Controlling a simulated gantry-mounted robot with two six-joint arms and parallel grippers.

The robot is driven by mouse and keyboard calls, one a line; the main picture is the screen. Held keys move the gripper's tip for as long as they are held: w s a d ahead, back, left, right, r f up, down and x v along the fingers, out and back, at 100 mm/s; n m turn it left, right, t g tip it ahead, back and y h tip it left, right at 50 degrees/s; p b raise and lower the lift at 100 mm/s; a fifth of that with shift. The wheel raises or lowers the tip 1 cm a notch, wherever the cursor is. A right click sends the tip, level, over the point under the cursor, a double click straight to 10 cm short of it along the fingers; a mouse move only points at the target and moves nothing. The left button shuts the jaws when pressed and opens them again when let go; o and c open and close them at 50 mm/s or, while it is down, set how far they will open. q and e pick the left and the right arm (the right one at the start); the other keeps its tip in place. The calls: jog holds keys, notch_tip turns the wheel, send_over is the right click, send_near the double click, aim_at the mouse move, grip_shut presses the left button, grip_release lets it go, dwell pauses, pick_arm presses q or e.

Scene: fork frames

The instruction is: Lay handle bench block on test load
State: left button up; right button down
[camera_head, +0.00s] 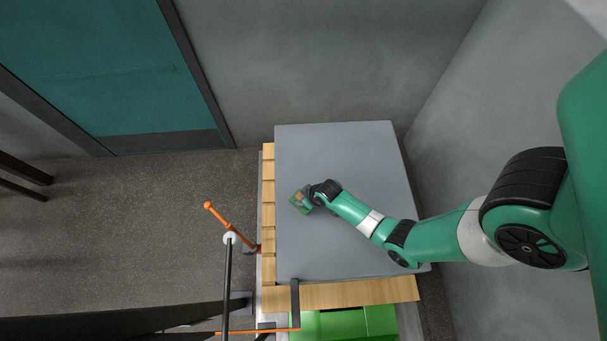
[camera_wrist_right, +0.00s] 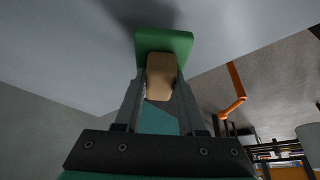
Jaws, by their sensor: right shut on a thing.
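The handle bench block is a green block (camera_head: 301,206) with a tan handle part (camera_head: 299,195). My right gripper (camera_head: 307,199) is shut on the tan part, between its two fingers. The right wrist view shows the green part (camera_wrist_right: 163,42) beyond the fingertips and the tan handle (camera_wrist_right: 161,68) between them. The test load is a large grey block with a flat top (camera_head: 345,150). The bench block is over its left part, near the left edge; I cannot tell whether it touches the top. My left gripper is not in view.
The test load rests on a wooden pallet (camera_head: 340,293). Green shapes (camera_head: 345,322) lie at the bottom. The rest of the load's top is clear. Walls stand behind and right.

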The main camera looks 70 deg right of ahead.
notch_tip(320, 180, down, 3)
jog(key=shift+d+f+b, duration=0.1)
jog(key=shift+b, duration=0.5)
jog(key=shift+w+f, duration=0.1)
jog(key=c, duration=0.5)
grip_release()
jog(key=p+v, duration=0.8)
jog(key=v, duration=0.4)
jog(key=shift+p, duration=0.3)
